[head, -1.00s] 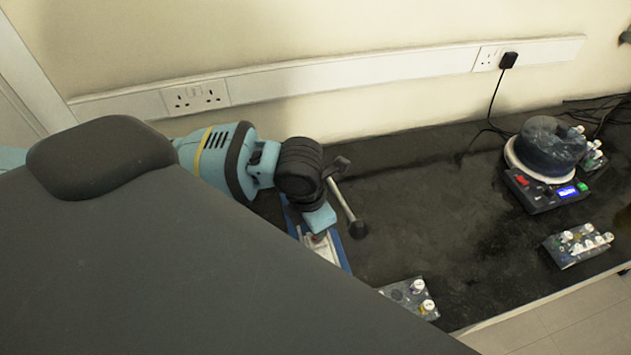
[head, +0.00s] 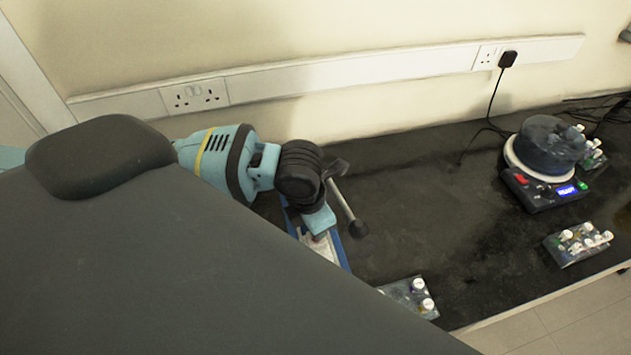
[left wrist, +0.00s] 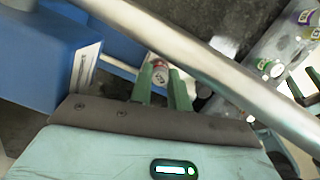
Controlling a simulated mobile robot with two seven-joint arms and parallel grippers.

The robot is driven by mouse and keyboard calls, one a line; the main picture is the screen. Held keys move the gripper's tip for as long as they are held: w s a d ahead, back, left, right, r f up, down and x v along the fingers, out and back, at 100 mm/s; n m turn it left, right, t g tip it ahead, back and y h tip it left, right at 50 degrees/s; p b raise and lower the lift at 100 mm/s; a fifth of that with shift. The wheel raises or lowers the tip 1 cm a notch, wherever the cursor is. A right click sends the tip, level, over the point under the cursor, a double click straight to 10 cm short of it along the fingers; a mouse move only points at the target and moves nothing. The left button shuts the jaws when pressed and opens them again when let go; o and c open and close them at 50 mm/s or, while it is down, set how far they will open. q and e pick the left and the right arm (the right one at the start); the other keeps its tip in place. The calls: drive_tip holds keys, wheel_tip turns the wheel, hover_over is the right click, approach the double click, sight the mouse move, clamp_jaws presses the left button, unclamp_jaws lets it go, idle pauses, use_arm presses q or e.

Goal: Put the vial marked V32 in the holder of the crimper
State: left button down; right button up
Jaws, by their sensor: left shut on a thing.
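My left gripper (left wrist: 165,84) is shut on a small vial (left wrist: 160,72) with a red and white look, held between the green fingertips. Its marking is not readable. The blue crimper (left wrist: 35,60) stands close on the left of the left wrist view, and its metal lever (left wrist: 205,55) crosses in front of the fingers. My right gripper is not in view.
A rack with white-capped vials (head: 411,299) stands at the bench's front edge, right of the crimper. Another vial rack (head: 578,258) and a device with a lit display (head: 545,190) stand farther right. The bench (head: 440,220) between is clear.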

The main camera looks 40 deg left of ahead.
use_arm(q)
drive_tip(key=shift+f, duration=0.5)
idle(0.3)
drive_tip(key=c, duration=1.3)
unclamp_jaws()
drive_tip(key=o, duration=0.4)
drive_tip(key=shift+r, duration=0.1)
